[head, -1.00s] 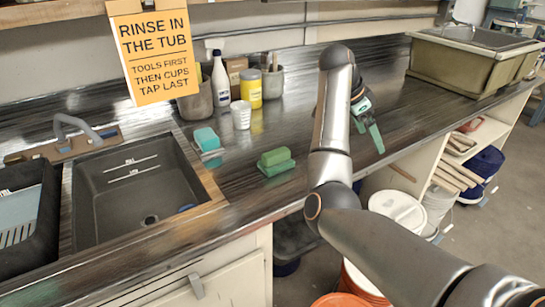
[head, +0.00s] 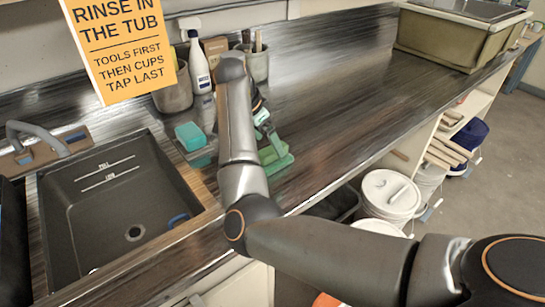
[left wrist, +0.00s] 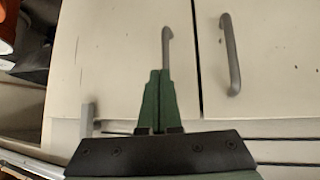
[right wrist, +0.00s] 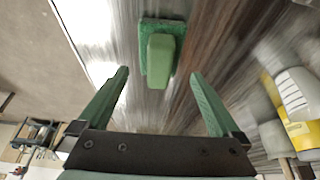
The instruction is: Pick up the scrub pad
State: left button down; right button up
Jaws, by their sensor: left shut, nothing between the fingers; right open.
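The scrub pad (right wrist: 148,28) is a dark green slab with a lighter green block on top. It lies flat on the dark counter and shows ahead of the fingertips in the right wrist view. In the head view, the pad (head: 284,163) is partly covered by my right gripper (head: 270,138). My right gripper (right wrist: 160,76) is open and empty, its two green fingers spread to either side of the pad's line, and the pad is not between them. My left gripper (left wrist: 159,74) is shut and empty, in front of pale cabinet doors, and out of the head view.
A big tub (head: 455,38) is at the far right. The counter right of the pad is clear.

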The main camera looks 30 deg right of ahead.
aim_at(271, 149)
jog(key=shift+x, duration=2.75)
pick_arm(q)
jog(key=shift+w+r, duration=0.2)
jog(key=shift+r, duration=0.1)
pick_arm(e)
jog(key=shift+s+a, duration=0.1)
jog(key=shift+a, duration=0.1)
jog(key=c, duration=1.2)
pick_arm(q)
jog(key=shift+p, duration=0.3)
